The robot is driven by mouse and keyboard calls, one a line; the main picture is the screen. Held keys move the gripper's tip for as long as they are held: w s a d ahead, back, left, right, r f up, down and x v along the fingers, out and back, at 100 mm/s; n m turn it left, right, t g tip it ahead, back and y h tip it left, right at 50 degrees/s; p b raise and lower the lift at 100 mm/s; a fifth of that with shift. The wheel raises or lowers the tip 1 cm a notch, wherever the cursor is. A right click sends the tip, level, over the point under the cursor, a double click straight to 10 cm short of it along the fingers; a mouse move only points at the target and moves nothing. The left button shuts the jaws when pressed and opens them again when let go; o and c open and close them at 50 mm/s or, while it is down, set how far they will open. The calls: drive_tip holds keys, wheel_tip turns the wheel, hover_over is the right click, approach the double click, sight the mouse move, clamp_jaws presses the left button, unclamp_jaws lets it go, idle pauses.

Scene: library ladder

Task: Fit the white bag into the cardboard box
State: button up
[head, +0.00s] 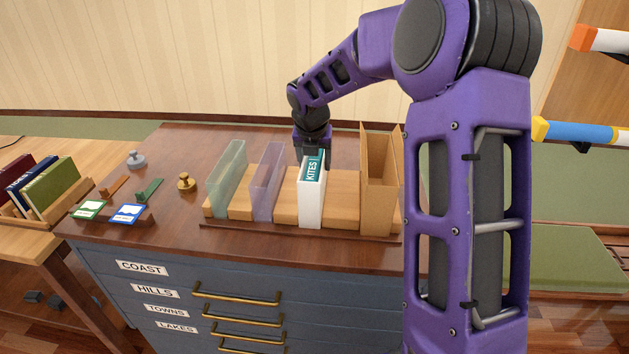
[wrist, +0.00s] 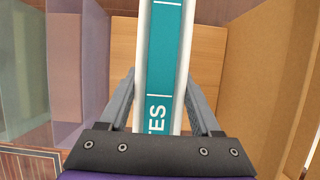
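No soft bag shows. The white thing is a tall, narrow case (head: 312,203) with a teal strip lettered KITES at its top. It stands upright in a wooden rack on the cabinet top; it also shows in the wrist view (wrist: 186,50). The cardboard box (head: 378,185) is a tall brown sleeve to its right, apart from it; its wall fills the right of the wrist view (wrist: 262,80). My gripper (head: 312,150) is at the white case's top. In the wrist view its fingers (wrist: 160,75) lie one on each side of the case, close against it; whether they press on it is unclear.
A pale green case (head: 226,180) and a lilac case (head: 266,182) stand to the left, with wooden blocks (head: 342,192) between the cases. A brass stamp (head: 186,182) and cards lie further left. Books (head: 45,185) sit on a side table. My arm hides the cabinet's right end.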

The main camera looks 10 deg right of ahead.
clamp_jaws()
drive_tip(key=shift+r, duration=0.2)
